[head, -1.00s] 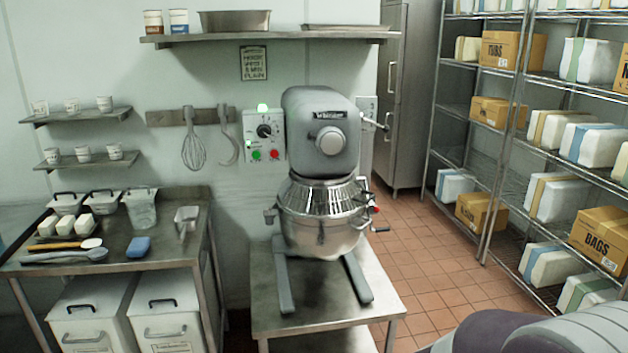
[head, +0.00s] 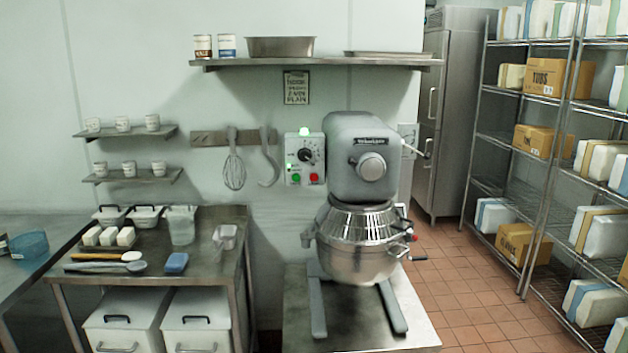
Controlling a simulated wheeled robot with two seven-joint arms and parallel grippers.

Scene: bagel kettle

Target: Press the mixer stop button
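The mixer (head: 366,190) stands on a low steel table right of the picture's middle, its wire-guarded bowl (head: 358,245) under the head. A control box (head: 305,158) is on the wall just left of the mixer head. It has a dark dial (head: 306,155), a green button (head: 296,178) and a red button (head: 314,177) at its lower right. Neither gripper shows in the head view.
A steel worktable (head: 205,250) with white blocks, tubs and a blue sponge (head: 176,262) stands left of the mixer. A shelf (head: 330,63) hangs above. Wire racks (head: 480,110) with boxes line the right. Tiled floor (head: 465,285) is open between mixer and racks.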

